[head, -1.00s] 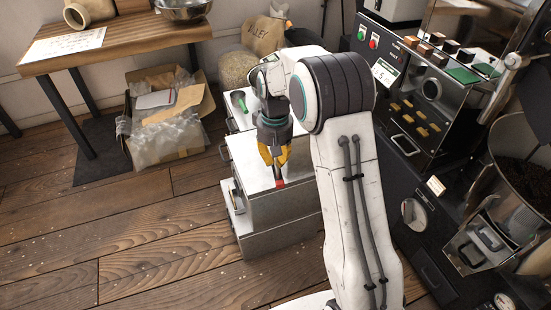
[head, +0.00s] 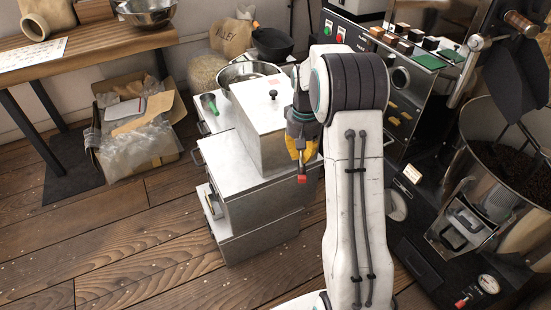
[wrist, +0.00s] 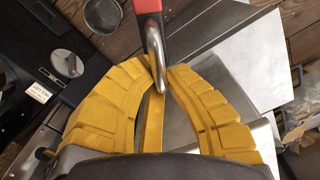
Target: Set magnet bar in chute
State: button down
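My gripper (head: 301,160) has yellow fingers pointing down, to the right of the lidded metal box. The magnet bar (head: 302,179) shows as a small red end just below the fingertips. In the wrist view my gripper (wrist: 163,68) has its fingertips together on the magnet bar (wrist: 152,38), with a red part and a bright rounded metal part. The rest of the bar is hidden by the fingers. A metal chute-like part (head: 462,222) with a handle is on the roaster front at the right, apart from my gripper. I cannot tell whether it is the task's chute.
The lidded metal box (head: 262,118) stands on a grey cabinet (head: 250,207) with a metal bowl (head: 238,73) behind. The dark roaster (head: 440,250) fills the right side. A cardboard box (head: 140,128) is under the wooden table (head: 90,48). The wooden floor at front left is clear.

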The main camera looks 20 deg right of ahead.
jog(key=s+d+f+m+b, duration=0.3)
jog(key=s+d+m, duration=0.1)
jog(key=s+d, duration=0.65)
jog(key=s+d+f+m+b, duration=0.3)
jog(key=s+d+m+b, duration=0.1)
jog(key=s+d, duration=0.7)
jog(key=s+f+n+b, duration=0.2)
jog(key=s+f+n, duration=0.4)
jog(key=s, duration=0.5)
jog(key=s+f+n+b, duration=0.3)
jog(key=s+f+n, duration=0.3)
jog(key=s, duration=0.6)
jog(key=shift+h, duration=0.4)
jog(key=shift+f+n, duration=0.1)
jog(key=shift+n, duration=0.3)
